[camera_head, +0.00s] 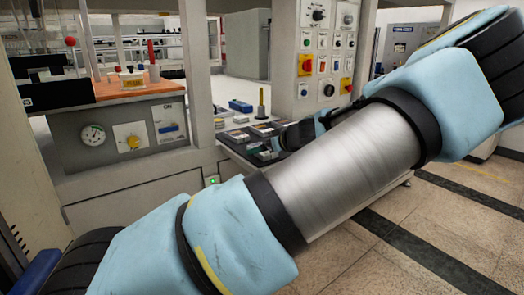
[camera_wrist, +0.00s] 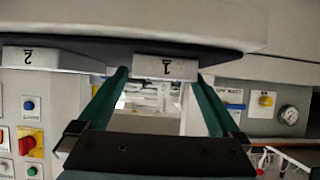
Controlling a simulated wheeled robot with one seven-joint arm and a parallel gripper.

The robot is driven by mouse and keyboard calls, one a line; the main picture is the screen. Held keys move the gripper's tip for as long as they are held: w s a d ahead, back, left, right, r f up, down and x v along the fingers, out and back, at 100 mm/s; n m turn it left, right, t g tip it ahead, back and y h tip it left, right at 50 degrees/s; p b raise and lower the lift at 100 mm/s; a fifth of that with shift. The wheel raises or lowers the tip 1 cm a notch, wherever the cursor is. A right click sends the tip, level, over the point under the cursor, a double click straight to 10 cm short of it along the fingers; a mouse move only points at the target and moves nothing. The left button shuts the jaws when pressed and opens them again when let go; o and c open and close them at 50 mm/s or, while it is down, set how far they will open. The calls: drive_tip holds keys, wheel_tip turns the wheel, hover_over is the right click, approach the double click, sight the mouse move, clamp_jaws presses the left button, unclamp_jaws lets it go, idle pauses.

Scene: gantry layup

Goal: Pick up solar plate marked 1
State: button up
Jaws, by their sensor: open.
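In the wrist view, a light block marked 1 (camera_wrist: 166,68) hangs at the top centre, its number upside down, under a wide pale slab with a dark edge. I cannot tell whether the block is the plate itself or a part of it. My gripper (camera_wrist: 158,78) is open, with its two green fingers on either side of the marked block. Contact cannot be made out. A similar block marked 2 (camera_wrist: 28,57) is to the left. In the head view my arm covers most of the gripper, and no plate number is readable.
In the head view, a low shelf (camera_head: 235,150) with dark flat items lies behind my arm. A control panel (camera_head: 327,55) with buttons stands behind it. An orange-topped bench (camera_head: 130,88) with a gauge is at left. Open floor (camera_head: 465,215) is at right.

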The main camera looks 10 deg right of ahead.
drive_tip(key=c, duration=1.5)
clamp_jaws()
drive_tip(key=shift+r, duration=0.15)
